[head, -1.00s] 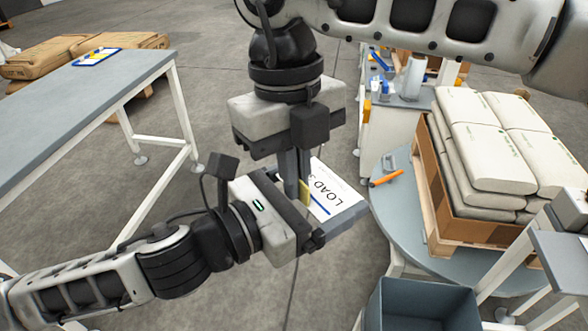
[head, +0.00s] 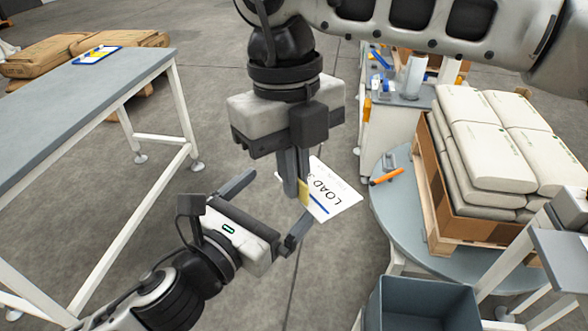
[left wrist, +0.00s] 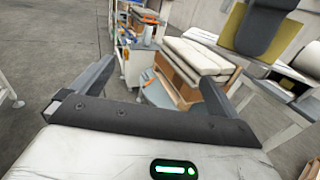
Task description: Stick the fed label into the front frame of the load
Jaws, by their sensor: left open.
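The white label (head: 335,201) reads "LOAD" and has a blue stripe and a yellow tab (head: 304,192). My right gripper (head: 291,188) comes down from the top and is shut on the label at its yellow tab. In the left wrist view the tab (left wrist: 229,30) shows behind a dark finger. My left gripper (head: 272,208) is open and empty, left of and below the label, its fingers spread and apart from it. The load (head: 492,150) is stacked pale sacks in a brown carton (head: 462,199) at the right. I cannot make out its front frame.
The load's pallet (head: 436,232) stands on a round grey table (head: 400,215), where an orange marker (head: 386,177) lies. A blue-grey bin (head: 425,308) is at the lower right. A grey bench (head: 75,100) stands at the left. Floor between is clear.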

